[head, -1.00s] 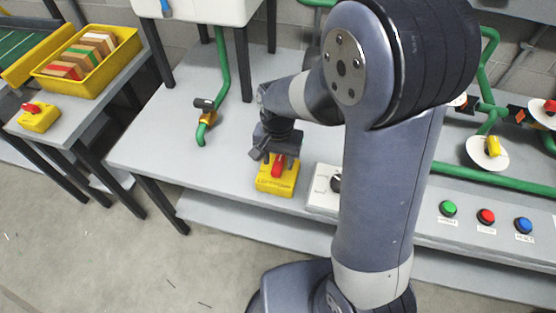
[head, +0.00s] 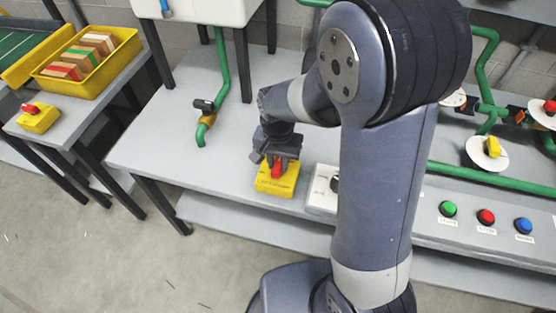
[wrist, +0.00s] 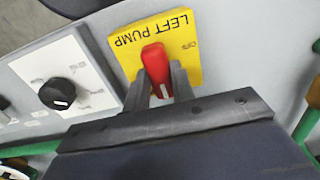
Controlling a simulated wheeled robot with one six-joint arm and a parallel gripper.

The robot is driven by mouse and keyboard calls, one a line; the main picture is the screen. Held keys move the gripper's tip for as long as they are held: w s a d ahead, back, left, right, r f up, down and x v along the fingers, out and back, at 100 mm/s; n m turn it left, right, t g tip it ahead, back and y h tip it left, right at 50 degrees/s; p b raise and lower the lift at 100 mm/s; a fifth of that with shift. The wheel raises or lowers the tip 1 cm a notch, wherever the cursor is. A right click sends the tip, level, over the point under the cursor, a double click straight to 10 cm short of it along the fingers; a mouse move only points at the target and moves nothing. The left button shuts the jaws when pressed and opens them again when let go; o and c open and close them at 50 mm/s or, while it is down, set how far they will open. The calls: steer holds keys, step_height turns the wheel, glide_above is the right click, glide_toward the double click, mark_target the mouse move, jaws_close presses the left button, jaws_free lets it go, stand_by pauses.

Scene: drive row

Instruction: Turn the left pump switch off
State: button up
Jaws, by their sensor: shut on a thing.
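The left pump switch is a yellow box (head: 276,187) with a red handle (head: 277,169) on the grey bench. In the wrist view its yellow plate (wrist: 187,28) reads LEFT PUMP, with a small mark that looks like ON or OFF at one side. My gripper (head: 278,163) is at the red handle, and in the wrist view its two fingers (wrist: 163,88) lie on either side of the handle (wrist: 156,62), shut on it. The fingers hide the handle's lower part.
A white box with a black knob (wrist: 57,94) stands close beside the switch. A green pipe (head: 222,75) with a valve rises on the left. Another yellow switch box (head: 38,121) sits on the left table. Green, red and blue buttons (head: 486,217) are at the right.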

steer(key=shift+n, duration=0.4)
steer(key=n, duration=1.3)
steer(key=shift+n, duration=2)
steer(key=o, duration=1)
